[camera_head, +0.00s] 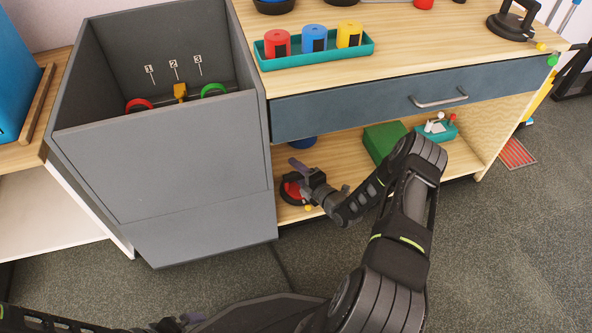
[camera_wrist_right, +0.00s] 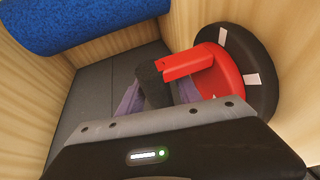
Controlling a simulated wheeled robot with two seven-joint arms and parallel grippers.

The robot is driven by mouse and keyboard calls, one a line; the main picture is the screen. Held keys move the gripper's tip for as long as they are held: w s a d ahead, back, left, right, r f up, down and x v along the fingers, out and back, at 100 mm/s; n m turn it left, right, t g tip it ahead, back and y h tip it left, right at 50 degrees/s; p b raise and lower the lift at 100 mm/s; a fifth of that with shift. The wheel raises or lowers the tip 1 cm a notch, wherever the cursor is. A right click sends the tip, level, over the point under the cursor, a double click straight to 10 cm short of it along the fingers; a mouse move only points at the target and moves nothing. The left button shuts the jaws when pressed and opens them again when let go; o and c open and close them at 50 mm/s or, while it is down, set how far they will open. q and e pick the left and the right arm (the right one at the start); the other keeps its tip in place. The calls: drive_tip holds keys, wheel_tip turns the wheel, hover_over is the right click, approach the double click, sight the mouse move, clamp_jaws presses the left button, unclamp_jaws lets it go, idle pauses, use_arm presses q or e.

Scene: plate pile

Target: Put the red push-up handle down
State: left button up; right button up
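The red push-up handle (camera_head: 291,192) is at the left end of the lower shelf (camera_head: 345,165), next to the grey bin. In the right wrist view, its red frame (camera_wrist_right: 218,72) stands on a round black base (camera_wrist_right: 263,75) with white marks, against the wood board. My right gripper (camera_head: 306,181) is at the handle. The wrist view shows its purple fingers (camera_wrist_right: 160,95) on both sides of the dark grip, close against it. My arm hides part of the shelf. My left gripper (camera_head: 176,323) shows only partly at the bottom edge.
The grey bin (camera_head: 180,190) stands close to the left. A dark drawer front (camera_head: 350,108) hangs above the shelf. A blue roll (camera_wrist_right: 80,22) lies behind the handle. A green block (camera_head: 383,142) and small teal tray (camera_head: 437,131) stand to the right.

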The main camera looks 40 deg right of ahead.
drive_tip(key=shift+o, duration=0.4)
drive_tip(key=shift+s+r, duration=0.15)
drive_tip(key=shift+r, duration=0.05)
drive_tip(key=s+r+p, duration=0.2)
drive_tip(key=s+p, duration=0.3)
drive_tip(key=s, duration=0.6)
drive_tip(key=shift+s, duration=0.25)
drive_tip(key=shift+d, duration=0.1)
